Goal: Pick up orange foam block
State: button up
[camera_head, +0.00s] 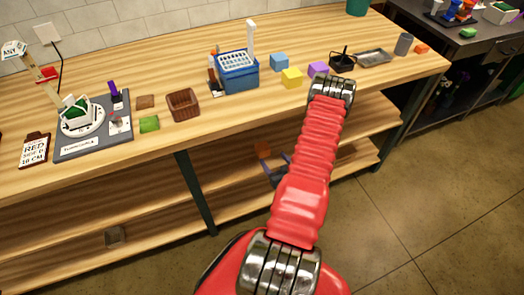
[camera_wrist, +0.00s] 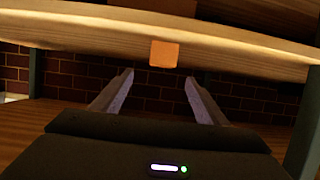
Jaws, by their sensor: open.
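The orange foam block (camera_head: 263,150) shows in the head view below the worktop, over the shelf area of the bench. In the wrist view the orange block (camera_wrist: 164,54) appears as a small square against the lower edge of a pale wooden board. My gripper (camera_head: 276,163) is open and empty, partly hidden by my red arm in the head view. In the wrist view my gripper (camera_wrist: 159,77) has its two fingers apart, with the block just beyond the tips and slightly right of their middle. The block and fingers look apart.
The wooden worktop (camera_head: 190,137) overhangs the shelves. A dark bench leg (camera_head: 197,195) stands left of my gripper. Another small orange piece (camera_head: 422,48) lies at the worktop's far right. The floor (camera_head: 400,220) is clear.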

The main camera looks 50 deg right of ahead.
aim_at(263, 148)
jog(key=x, duration=0.7)
jog(key=shift+w, duration=0.15)
jog(key=shift+w+f, duration=0.1)
jog(key=x, duration=0.3)
jog(key=shift+w+f, duration=0.15)
jog(key=shift+w, duration=0.25)
jog(key=shift+w+d+f, duration=0.2)
jog(key=shift+w+d, duration=0.15)
jog(key=shift+w, duration=0.15)
jog(key=shift+c, duration=0.4)
jog(key=c, duration=1)
